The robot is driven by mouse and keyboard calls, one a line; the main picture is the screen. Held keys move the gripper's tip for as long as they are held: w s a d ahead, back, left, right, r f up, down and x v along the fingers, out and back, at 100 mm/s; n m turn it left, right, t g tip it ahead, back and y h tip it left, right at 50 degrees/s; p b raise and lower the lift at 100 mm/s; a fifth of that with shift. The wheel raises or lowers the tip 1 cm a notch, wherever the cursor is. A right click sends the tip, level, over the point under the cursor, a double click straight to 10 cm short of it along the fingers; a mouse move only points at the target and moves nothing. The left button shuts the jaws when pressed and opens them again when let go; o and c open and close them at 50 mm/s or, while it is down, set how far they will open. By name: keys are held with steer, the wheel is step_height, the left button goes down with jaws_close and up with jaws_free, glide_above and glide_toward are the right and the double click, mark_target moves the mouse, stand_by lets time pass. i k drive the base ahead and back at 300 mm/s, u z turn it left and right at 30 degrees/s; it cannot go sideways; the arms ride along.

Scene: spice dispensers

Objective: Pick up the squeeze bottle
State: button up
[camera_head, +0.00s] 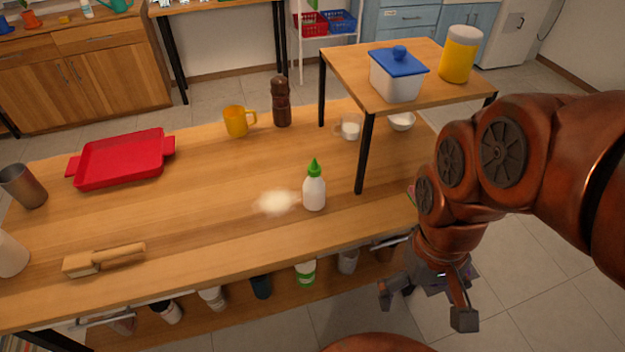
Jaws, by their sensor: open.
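The squeeze bottle (314,191) is white with a green pointed cap. It stands upright on the wooden table, near its front edge and left of the small raised shelf. A pale powdery patch (277,202) lies on the table just left of it. My gripper (424,303) is at the lower right, in front of the table and below its top. It hangs pointing down with its fingers apart and empty, well away from the bottle.
A raised shelf (345,66) with a blue-lidded container (397,76) and a yellow jar (460,54) stands at the right, its black leg near the bottle. A yellow mug (238,121), dark grinder (281,102), red tray (122,160) and brush (103,259) are on the table.

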mark_target(314, 186)
steer(key=u, duration=2.5)
steer(key=k, duration=0.85)
steer(key=z, duration=0.7)
